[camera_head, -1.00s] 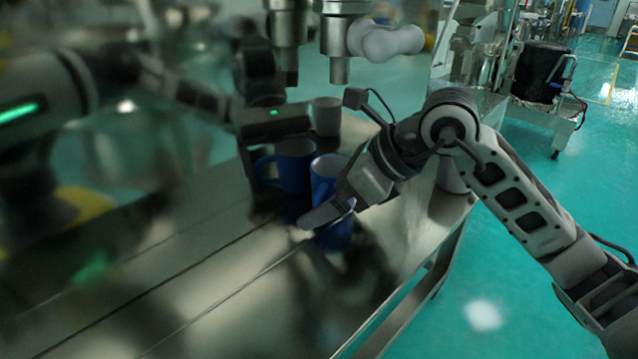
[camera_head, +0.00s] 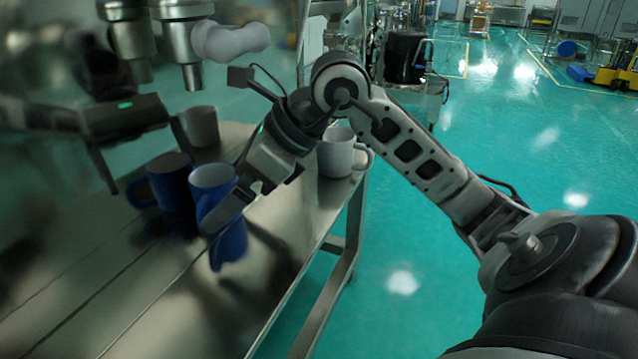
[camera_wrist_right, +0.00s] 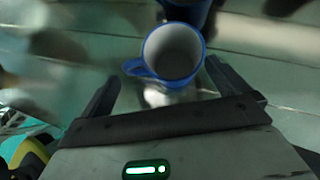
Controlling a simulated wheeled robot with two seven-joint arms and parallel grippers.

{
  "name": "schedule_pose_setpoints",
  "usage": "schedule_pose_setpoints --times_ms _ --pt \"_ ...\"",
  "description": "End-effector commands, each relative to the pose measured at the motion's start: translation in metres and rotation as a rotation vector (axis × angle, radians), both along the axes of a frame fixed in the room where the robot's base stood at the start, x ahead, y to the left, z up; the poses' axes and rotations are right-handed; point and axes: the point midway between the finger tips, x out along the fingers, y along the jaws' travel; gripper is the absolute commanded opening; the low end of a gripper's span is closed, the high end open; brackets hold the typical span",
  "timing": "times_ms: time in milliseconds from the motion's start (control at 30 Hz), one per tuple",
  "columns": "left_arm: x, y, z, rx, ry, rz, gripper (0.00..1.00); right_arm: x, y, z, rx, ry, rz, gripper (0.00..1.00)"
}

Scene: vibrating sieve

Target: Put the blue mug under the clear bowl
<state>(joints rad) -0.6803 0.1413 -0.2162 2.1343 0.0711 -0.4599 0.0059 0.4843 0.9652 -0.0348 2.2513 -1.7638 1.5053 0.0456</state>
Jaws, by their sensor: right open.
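In the right wrist view, the mug (camera_wrist_right: 172,55) opens toward the camera and lies between the two spread fingers of the gripper (camera_wrist_right: 160,78). The fingers are open and not closed on it. A darker blue mug shape (camera_head: 170,182) behind looks like a reflection. I cannot make out the clear bowl. My left gripper cannot be made out.
A white mug (camera_head: 336,155) stands near the right edge of the metal table (camera_head: 285,225). Metal cylinders (camera_head: 184,50) and a pale rounded fitting (camera_head: 235,40) hang at upper left. A shiny surface behind shows blurred reflections. Green floor is open on the right.

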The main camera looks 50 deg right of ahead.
Motion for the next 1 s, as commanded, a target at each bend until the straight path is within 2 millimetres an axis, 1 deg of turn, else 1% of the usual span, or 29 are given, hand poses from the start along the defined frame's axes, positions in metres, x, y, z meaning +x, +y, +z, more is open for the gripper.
schedule_pose_setpoints --times_ms 33,67,167,600,800,1000 --pt "0.000 0.000 -0.006 -0.002 0.001 0.000 0.36 -0.007 -0.008 0.002 -0.006 0.000 -0.004 1.00" --pt "0.000 -0.001 -0.010 -0.008 -0.001 0.000 0.36 -0.012 -0.012 -0.002 -0.005 0.004 -0.005 1.00" --pt "0.000 -0.002 -0.015 -0.022 -0.002 0.002 0.36 -0.026 -0.024 -0.002 -0.006 0.004 -0.003 1.00" --pt "0.001 -0.004 -0.024 -0.052 -0.036 0.008 0.36 -0.076 -0.068 0.001 0.002 0.000 -0.001 1.00" --pt "0.002 -0.005 -0.022 -0.050 -0.050 0.007 0.36 -0.090 -0.080 0.003 0.001 0.000 0.001 1.00" --pt "0.002 -0.005 -0.021 -0.051 -0.053 0.006 0.36 -0.093 -0.083 0.004 -0.001 0.001 0.001 1.00"
